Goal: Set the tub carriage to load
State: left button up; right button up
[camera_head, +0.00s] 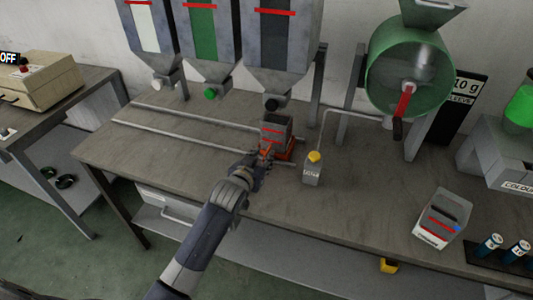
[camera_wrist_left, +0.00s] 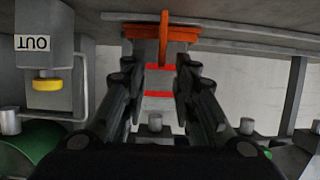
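The tub carriage (camera_head: 290,154) is orange and sits at the right part of two parallel rails (camera_head: 190,122). A grey tub (camera_head: 277,133) with red lines stands upright on it, below the rightmost hopper. My left gripper (camera_head: 262,160) is at the front of the carriage, partly hiding it. In the left wrist view, which is upside down, an orange upright handle (camera_wrist_left: 165,40) of the carriage lies between the line of my two fingers (camera_wrist_left: 160,75). The fingers are apart, with visible gaps to the handle. My right gripper is not in view.
A grey box with a yellow button (camera_head: 314,157) stands close to the right of the carriage; the left wrist view shows its OUT label (camera_wrist_left: 38,43). Three hoppers (camera_head: 210,45) hang above the rails. A green drum (camera_head: 410,75) stands right. The rails left of the carriage are clear.

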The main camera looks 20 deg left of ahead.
aim_at(265, 155)
pick_arm(q)
jog(key=shift+x, duration=2.55)
grip_shut()
